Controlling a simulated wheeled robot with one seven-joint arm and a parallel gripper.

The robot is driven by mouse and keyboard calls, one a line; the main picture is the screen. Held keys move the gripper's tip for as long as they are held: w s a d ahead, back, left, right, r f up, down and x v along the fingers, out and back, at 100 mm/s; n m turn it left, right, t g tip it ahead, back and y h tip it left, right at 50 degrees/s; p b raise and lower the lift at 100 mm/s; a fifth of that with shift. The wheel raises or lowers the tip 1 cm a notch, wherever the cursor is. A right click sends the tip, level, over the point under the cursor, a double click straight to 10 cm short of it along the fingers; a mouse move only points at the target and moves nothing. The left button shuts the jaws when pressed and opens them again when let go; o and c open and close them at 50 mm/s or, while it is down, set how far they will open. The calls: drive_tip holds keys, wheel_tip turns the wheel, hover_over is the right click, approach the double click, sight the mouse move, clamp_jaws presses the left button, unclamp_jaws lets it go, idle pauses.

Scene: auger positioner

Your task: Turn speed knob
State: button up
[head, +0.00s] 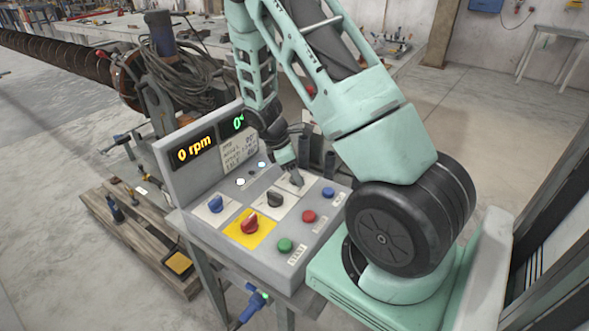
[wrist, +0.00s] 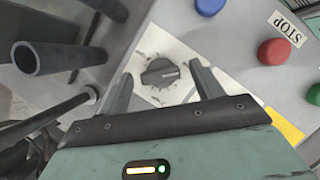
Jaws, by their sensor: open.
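A dark round pointer knob (wrist: 160,72) on a white dial plate (wrist: 148,46) lies between and beyond my fingertips in the wrist view. My gripper (wrist: 155,82) is open and does not visibly touch it. In the head view my gripper (head: 297,182) points down over the rear white plate and hides the knob there. Another black knob (head: 275,199), a red knob (head: 249,225) on yellow and a blue knob (head: 216,204) stand on the same control box (head: 225,248). Labels are too small to tell which is the speed knob. The display (head: 194,148) reads 0 rpm.
Blue (head: 328,193), red (head: 309,216) and green (head: 285,245) buttons line the box's right side. Dark upright tubes (wrist: 48,58) stand close beside the gripper in the wrist view. A wooden pallet (head: 140,235) lies left of the box.

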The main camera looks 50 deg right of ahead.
drive_tip(key=c, duration=1)
drive_tip(key=shift+m, duration=0.4)
drive_tip(key=m+y+p, duration=0.1)
drive_tip(key=m, duration=0.1)
drive_tip(key=shift+w+d+r+m+g, duration=0.1)
drive_tip(key=shift+m+g, duration=0.2)
drive_tip(key=shift+g, duration=0.1)
drive_tip(key=m, duration=0.2)
drive_tip(key=m+y+p, duration=0.1)
drive_tip(key=m, duration=0.1)
drive_tip(key=shift+d+m+g+y, duration=0.1)
drive_tip(key=shift+m+g+y, duration=0.2)
drive_tip(key=shift+g, duration=0.1)
drive_tip(key=m+y, duration=0.1)
drive_tip(key=m, duration=0.3)
drive_tip(key=shift+w+d+y, duration=0.1)
drive_tip(key=shift+d+y, duration=0.05)
drive_tip(key=shift+y, duration=0.25)
drive_tip(key=shift+m+t+y, duration=0.3)
drive_tip(key=shift+m+y, duration=0.3)
drive_tip(key=shift+m, duration=1.4)
